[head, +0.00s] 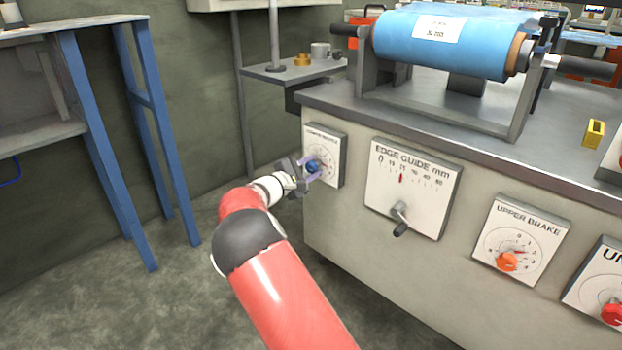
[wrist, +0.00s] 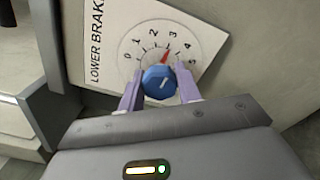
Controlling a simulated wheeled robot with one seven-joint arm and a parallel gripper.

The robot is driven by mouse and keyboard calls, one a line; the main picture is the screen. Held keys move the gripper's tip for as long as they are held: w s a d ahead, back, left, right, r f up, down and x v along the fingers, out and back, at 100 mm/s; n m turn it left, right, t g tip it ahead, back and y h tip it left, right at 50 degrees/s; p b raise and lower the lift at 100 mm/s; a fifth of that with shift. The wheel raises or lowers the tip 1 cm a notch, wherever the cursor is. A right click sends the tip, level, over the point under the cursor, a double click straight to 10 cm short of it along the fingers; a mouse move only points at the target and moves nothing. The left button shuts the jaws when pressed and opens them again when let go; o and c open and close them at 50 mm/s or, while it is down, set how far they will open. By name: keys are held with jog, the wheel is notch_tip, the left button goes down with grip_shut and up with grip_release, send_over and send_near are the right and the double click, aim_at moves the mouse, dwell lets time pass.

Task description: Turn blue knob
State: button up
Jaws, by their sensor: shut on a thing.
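The blue knob (head: 313,166) is on a white dial panel (head: 329,141) at the left end of the machine's front. In the wrist view the blue knob (wrist: 159,82) has a pale line on its face, and the panel (wrist: 110,20) reads LOWER BRAKE with a scale from 0 to 5. A red pointer (wrist: 165,56) sits near 3. My gripper (wrist: 158,86) has its two purple fingers on either side of the knob, shut on it. In the head view my gripper (head: 311,170) reaches the panel from the left, and its fingers partly hide the knob.
To the right on the machine front (head: 400,160) are an edge guide panel (head: 440,186) with a crank (head: 400,222) and an upper brake panel with an orange knob (head: 507,262). A blue film roll (head: 440,45) lies on top. Blue-legged table (head: 130,150) stands left; floor between is clear.

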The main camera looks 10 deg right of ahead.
jog(key=shift+m+b, duration=0.4)
jog(key=shift+b, duration=0.15)
jog(key=o, duration=1)
jog(key=shift+c, duration=0.2)
jog(key=shift+a, duration=0.1)
jog(key=v, duration=0.7)
jog(key=shift+s+a+p, duration=0.2)
jog(key=shift+s+p, duration=0.05)
jog(key=shift+p, duration=0.05)
